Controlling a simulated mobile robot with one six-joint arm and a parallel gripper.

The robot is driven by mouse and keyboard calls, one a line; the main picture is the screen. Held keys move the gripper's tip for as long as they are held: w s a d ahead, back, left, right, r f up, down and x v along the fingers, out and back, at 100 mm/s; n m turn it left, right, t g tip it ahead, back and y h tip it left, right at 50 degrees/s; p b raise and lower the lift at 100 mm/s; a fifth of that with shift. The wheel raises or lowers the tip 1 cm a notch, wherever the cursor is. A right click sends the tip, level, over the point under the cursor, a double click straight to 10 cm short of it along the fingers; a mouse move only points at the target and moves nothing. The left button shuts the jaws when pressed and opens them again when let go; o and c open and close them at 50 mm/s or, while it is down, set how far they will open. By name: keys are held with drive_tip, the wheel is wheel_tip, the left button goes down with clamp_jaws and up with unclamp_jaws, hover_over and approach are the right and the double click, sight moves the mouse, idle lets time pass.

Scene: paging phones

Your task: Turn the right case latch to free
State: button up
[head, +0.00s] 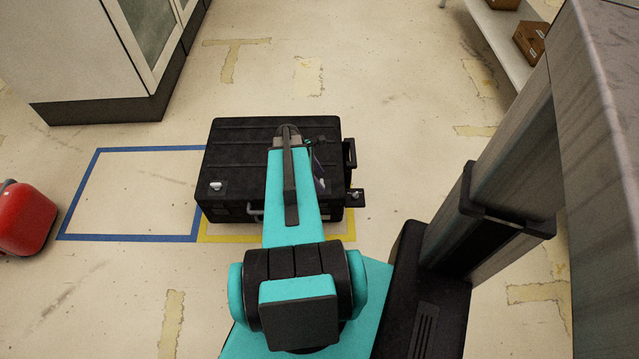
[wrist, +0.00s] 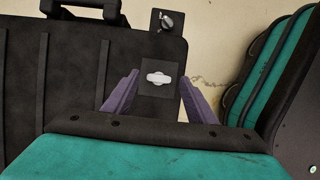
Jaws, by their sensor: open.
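The black case (head: 260,135) lies on the floor in the head view, and its ribbed dark top (wrist: 75,75) fills the left of the wrist view. The right case latch (wrist: 158,79) is a small pale knob on a square dark plate, its long side running left to right in the wrist view. My gripper (wrist: 159,75) is open, with one purple finger on each side of the latch. A gap shows between the knob and each finger; the height of the fingertips above it is unclear. In the head view my arm covers part of the case. The left latch (head: 215,186) is pale and in the open.
A small metal fitting on a dark plate (head: 354,197) juts from the case's right side. Blue floor tape (head: 128,238) and yellow tape (head: 225,239) mark the floor. A red object (head: 24,218) stands far left, and a white cabinet (head: 75,55) stands behind.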

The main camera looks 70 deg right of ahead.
drive_tip(key=shift+x, duration=1)
drive_tip(key=shift+c, duration=0.6)
